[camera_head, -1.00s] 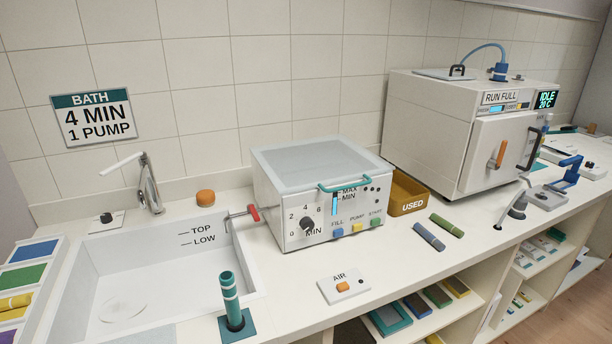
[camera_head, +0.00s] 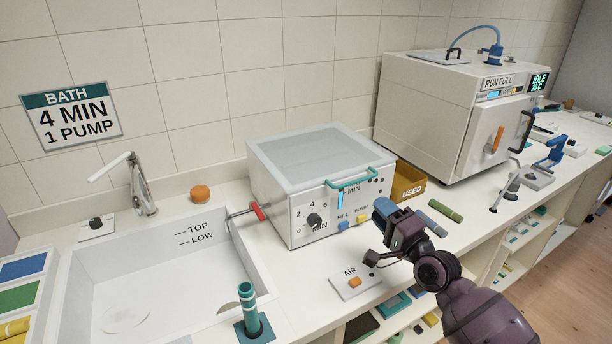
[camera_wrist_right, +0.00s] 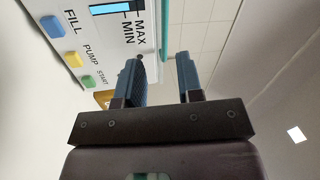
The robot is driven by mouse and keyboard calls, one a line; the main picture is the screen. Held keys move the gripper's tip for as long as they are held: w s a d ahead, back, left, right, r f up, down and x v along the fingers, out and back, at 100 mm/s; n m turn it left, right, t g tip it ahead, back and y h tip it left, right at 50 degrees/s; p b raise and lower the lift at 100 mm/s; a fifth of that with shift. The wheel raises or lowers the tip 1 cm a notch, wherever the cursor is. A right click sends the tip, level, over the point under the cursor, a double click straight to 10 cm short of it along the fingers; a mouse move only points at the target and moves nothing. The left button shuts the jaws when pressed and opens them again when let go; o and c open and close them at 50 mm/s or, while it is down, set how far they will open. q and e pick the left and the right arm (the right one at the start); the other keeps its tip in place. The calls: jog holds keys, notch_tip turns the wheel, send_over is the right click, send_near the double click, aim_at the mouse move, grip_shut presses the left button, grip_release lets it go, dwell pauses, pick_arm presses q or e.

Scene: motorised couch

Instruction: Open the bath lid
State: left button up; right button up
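The bath is a white box (camera_head: 285,213) with a dial and a level gauge on its front. Its grey lid (camera_head: 320,155) lies shut on top, with a teal handle (camera_head: 360,180) along the front edge. My right gripper (camera_head: 382,208) is just in front of the bath's right front corner, below and apart from the handle. In the right wrist view its two blue fingers (camera_wrist_right: 162,60) stand apart with nothing between them. The teal handle (camera_wrist_right: 165,30) shows ahead, roughly in line with the gap. The START button is hidden by the gripper in the head view. My left gripper is out of view.
An orange USED bin (camera_head: 408,185) and a green stick (camera_head: 445,211) lie right of the bath. A red-ended tap (camera_head: 257,212) sticks out on its left, beside the sink (camera_head: 150,270). The AIR switch plate (camera_head: 353,282) lies in front.

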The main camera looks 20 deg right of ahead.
aim_at(358, 181)
jog(key=shift+w+a+r+m+p, duration=0.15)
jog(key=shift+w+r+m, duration=0.25)
jog(key=shift+w, duration=1.25)
jog(key=shift+w+d+r+m+p, duration=0.1)
jog(key=shift+w+r+m+p, duration=0.25)
jog(key=shift+w, duration=1.35)
jog(key=shift+w+a+r+m+p, duration=0.15)
jog(key=shift+w+r+m, duration=0.25)
jog(key=shift+w, duration=1.25)
jog(key=shift+d, duration=0.1)
grip_shut()
